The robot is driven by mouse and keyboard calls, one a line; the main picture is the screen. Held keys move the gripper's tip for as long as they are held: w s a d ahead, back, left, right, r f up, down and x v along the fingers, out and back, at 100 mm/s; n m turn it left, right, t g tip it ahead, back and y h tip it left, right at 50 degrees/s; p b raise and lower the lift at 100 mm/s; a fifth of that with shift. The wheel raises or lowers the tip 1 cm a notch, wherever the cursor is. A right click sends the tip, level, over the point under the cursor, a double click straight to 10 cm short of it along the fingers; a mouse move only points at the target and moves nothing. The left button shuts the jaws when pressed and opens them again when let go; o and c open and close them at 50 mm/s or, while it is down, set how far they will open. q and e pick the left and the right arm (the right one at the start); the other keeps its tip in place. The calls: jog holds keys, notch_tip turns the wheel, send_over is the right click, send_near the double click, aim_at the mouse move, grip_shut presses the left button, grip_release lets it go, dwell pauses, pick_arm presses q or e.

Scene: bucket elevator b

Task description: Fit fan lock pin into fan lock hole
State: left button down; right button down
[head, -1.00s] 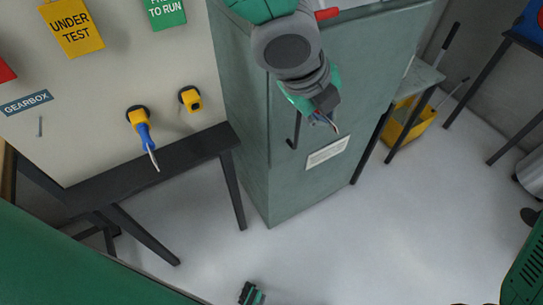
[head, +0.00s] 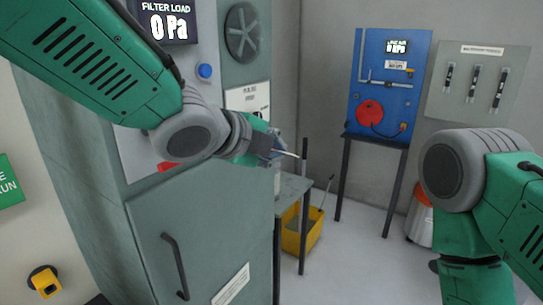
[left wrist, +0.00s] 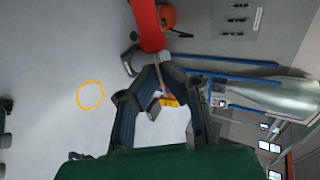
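My left gripper (head: 276,152) is in front of the grey-green cabinet (head: 205,225), right of its door handle. A thin pale rod (head: 288,154), seemingly the fan lock pin, sticks out of its fingertips to the right. In the left wrist view the fingers (left wrist: 156,72) come close together at a red cylinder (left wrist: 148,25), seemingly part of the held piece. A round dark fan (head: 242,32) sits on the cabinet's upper face, above and left of the gripper. I cannot make out the lock hole. My right arm is at the right, its gripper out of view.
A panel with a blue button (head: 204,71) and a red piece (head: 168,167) at its lower edge is on the cabinet. A small table (head: 292,190) and a yellow bucket (head: 303,232) stand close behind the gripper. A blue panel (head: 388,85) stands farther back.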

pick_arm(q)
jog(key=shift+r, duration=0.1)
jog(key=w+a, duration=0.1)
jog(key=w+a+p, duration=0.1)
jog(key=a, duration=0.1)
jog(key=w+a+p, duration=0.1)
jog(key=a, duration=0.1)
jog(key=shift+w, duration=0.15)
jog(key=shift+d, duration=0.25)
jog(key=shift+a, duration=0.3)
dwell(0.4)
jog(key=shift+d, duration=0.15)
jog(key=shift+p, duration=0.35)
dwell(0.9)
jog(key=shift+w+a+p, duration=0.6)
jog(key=shift+w+a, duration=0.05)
jog(key=shift+a, duration=0.3)
jog(key=shift+w+a+p, duration=0.55)
jog(key=shift+w+a, duration=0.1)
jog(key=shift+a, duration=0.3)
